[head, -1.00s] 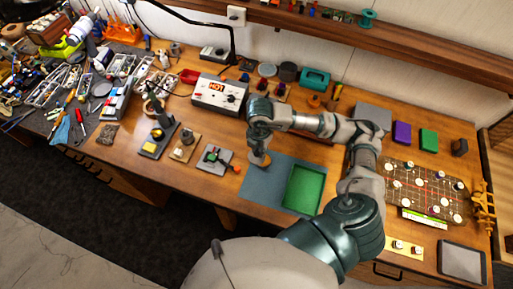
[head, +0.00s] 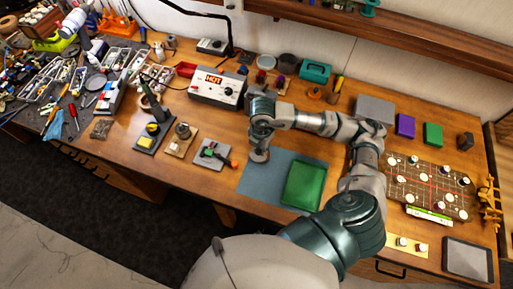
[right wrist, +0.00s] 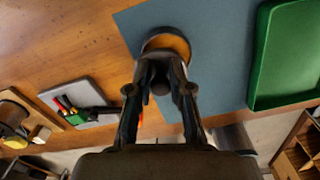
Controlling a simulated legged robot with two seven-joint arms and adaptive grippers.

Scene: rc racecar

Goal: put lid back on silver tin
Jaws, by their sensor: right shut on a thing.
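My right gripper (right wrist: 158,85) is shut on a dark knob of a round disc (right wrist: 170,44), which looks like the lid. The disc has a dark rim and an orange-brown face in the right wrist view. In the head view my right gripper (head: 260,143) points down, with the disc (head: 259,156) under it, over the left part of the blue-grey mat (head: 262,183). I cannot tell whether the disc touches anything below. A round silver-grey tin-like object (head: 266,62) stands at the back, beside a dark round one (head: 288,61); I cannot tell which is the task's tin. My left gripper is out of view.
A green tray (head: 304,186) lies on the mat, right of the disc. A grey pad with small tools (head: 213,154) lies to the left. A white station reading HOT (head: 216,88) stands behind. A game-like board (head: 430,188) lies at the right.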

